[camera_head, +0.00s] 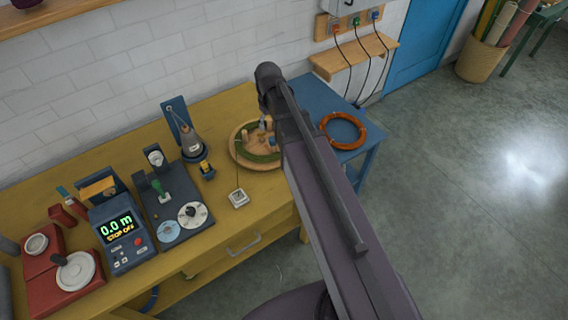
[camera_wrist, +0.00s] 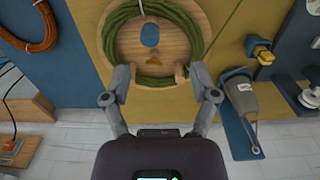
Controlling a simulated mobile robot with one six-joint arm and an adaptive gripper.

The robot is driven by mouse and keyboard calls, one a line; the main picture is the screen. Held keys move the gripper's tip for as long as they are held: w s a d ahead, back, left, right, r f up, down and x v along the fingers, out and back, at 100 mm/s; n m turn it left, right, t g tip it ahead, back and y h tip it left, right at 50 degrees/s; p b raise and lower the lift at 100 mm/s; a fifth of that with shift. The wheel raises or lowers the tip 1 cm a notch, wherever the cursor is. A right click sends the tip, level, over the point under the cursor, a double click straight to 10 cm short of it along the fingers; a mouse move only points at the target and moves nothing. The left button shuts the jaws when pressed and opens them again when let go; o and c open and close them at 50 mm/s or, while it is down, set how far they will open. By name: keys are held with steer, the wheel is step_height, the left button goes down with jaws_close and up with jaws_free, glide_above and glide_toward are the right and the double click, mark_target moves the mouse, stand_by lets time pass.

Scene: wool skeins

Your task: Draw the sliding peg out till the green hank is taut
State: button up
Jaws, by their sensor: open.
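A round wooden board (camera_head: 236,154) lies on the yellow bench near its right end. It also shows in the wrist view (camera_wrist: 118,42). The green hank (camera_head: 262,158) curves loosely around the board, and the wrist view shows its strands (camera_wrist: 193,40) along the rim. I cannot tell for certain which is the sliding peg. My gripper (camera_wrist: 160,74) is open and empty over the board's near edge, its fingers wide apart. My arm partly hides the board in the head view.
An orange cable coil (camera_head: 343,131) lies on the blue table at right. A meter (camera_head: 122,236) reads 0.0 m.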

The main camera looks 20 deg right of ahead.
steer(key=s+f+m+b, duration=0.3)
steer(key=s+f+b, duration=0.1)
steer(key=s, duration=0.9)
steer(key=shift+d+f+m+b, duration=0.4)
steer(key=shift+f, duration=0.25)
